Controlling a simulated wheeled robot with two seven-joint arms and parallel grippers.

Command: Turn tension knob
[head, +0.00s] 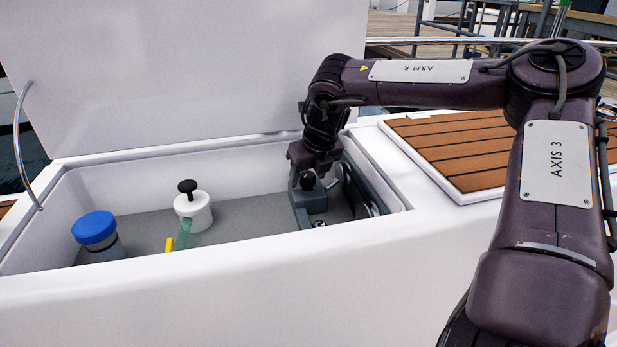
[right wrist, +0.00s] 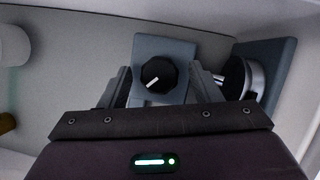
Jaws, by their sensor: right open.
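The tension knob (right wrist: 158,74) is black and ribbed, with a white pointer line aimed to the lower left in the right wrist view. It sits on a grey block (right wrist: 180,48) inside the open locker; the block also shows in the head view (head: 314,204). My right gripper (head: 307,186) points down into the locker's right end. In the right wrist view its two fingers stand apart, one on each side of the knob and block. Gaps show beside the knob; contact with the block I cannot tell. My left gripper is not in view.
In the locker, a blue-capped jar (head: 95,229) and a white canister (head: 193,212) with a black knob stand at left. The lid (head: 170,70) is raised behind.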

